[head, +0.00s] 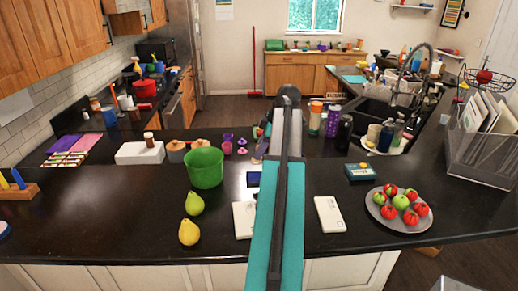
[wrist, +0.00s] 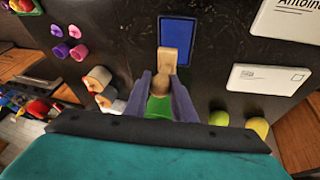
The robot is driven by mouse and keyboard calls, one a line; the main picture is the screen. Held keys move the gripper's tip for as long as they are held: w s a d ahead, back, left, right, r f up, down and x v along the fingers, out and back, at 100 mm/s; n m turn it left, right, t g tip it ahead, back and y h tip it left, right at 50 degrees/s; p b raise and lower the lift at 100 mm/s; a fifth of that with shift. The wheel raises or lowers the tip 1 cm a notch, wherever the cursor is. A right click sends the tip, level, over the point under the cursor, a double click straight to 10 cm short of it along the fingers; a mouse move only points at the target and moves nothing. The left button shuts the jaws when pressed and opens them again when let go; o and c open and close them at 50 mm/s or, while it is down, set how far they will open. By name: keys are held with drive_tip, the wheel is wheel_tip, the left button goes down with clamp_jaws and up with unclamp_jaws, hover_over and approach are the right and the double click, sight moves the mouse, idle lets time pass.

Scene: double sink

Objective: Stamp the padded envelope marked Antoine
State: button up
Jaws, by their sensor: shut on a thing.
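My gripper (wrist: 161,84) is shut on a wooden stamp (wrist: 170,62) with a rounded handle. In the wrist view the stamp overlaps the near edge of a dark blue ink pad (wrist: 178,40); I cannot tell whether they touch. The pad (head: 253,179) shows left of my arm in the head view. A white padded envelope marked Antoine (wrist: 288,18) is at the upper right of the wrist view. By layout it is the envelope (head: 329,214) right of my arm in the head view. My arm mostly hides the gripper there.
Another white envelope (head: 242,220) lies left of my arm, its writing unreadable.

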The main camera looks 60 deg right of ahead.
sight(259, 162)
drive_tip(key=shift+f, duration=2.9)
drive_tip(key=shift+f+b, duration=0.3)
drive_tip(key=shift+f, duration=0.2)
drive_tip(key=shift+r, duration=0.1)
drive_tip(key=shift+r+p, duration=0.3)
drive_tip(key=shift+r, duration=3.15)
drive_tip(key=shift+a, duration=0.1)
